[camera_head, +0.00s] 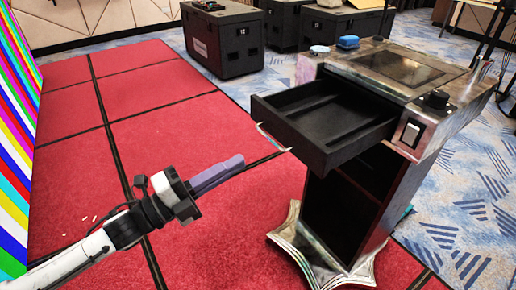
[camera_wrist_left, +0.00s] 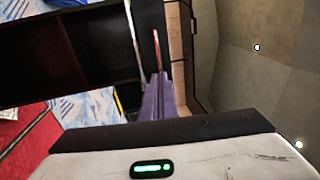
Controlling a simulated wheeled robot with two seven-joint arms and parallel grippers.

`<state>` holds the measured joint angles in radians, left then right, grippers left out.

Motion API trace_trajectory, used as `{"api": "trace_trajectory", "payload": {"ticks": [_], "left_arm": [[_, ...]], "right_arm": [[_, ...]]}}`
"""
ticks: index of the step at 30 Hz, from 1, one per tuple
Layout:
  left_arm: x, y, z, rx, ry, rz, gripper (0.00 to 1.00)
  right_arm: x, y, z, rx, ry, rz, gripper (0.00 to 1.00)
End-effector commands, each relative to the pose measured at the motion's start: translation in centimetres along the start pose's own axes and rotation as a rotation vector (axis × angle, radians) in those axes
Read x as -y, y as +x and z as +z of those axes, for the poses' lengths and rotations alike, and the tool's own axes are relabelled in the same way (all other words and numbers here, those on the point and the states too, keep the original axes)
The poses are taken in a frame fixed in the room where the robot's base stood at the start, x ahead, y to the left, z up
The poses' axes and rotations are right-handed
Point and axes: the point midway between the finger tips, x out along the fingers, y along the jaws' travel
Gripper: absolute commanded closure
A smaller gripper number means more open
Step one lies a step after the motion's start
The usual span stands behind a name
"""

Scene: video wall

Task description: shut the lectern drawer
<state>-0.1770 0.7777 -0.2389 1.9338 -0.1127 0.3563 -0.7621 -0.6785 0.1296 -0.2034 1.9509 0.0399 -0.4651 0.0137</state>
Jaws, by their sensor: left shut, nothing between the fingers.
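The lectern (camera_head: 335,205) is a dark, worn metal stand on a star-shaped base, right of centre in the head view. Its black drawer (camera_head: 280,127) is pulled well out to the left and looks empty. A pale metal handle (camera_head: 272,139) sits on the drawer's front. My left gripper (camera_head: 238,162), with purple fingers, is shut and empty. It is in front of the drawer, lower and left of the handle, with a visible gap. In the left wrist view its closed fingers (camera_wrist_left: 157,96) point toward dark panels and a thin metal bar. My right gripper is not in view.
Black cases (camera_head: 235,45) stand behind on the floor. A striped video wall (camera_head: 14,140) is at the left edge. The red carpet (camera_head: 75,160) between is mostly clear.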

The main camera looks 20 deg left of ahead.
Motion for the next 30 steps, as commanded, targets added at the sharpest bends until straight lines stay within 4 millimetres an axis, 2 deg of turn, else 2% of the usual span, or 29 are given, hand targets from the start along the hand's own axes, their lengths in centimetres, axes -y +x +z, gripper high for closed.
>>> {"api": "trace_trajectory", "payload": {"ticks": [1,6,12,18,30], "left_arm": [[0.3,1.1,0.1,0.000,0.002,-0.004,1.00],[0.3,3.9,0.0,0.000,0.000,-0.003,1.00],[0.1,6.2,0.0,0.001,-0.002,-0.001,1.00],[0.0,7.0,0.0,0.001,-0.002,0.001,1.00],[-0.1,7.1,0.2,0.006,-0.001,0.001,1.00]], "right_arm": [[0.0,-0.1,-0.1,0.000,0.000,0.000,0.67],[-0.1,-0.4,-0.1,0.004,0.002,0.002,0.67],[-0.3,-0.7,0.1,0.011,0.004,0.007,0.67],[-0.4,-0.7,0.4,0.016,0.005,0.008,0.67],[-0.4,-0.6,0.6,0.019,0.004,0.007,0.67]]}}
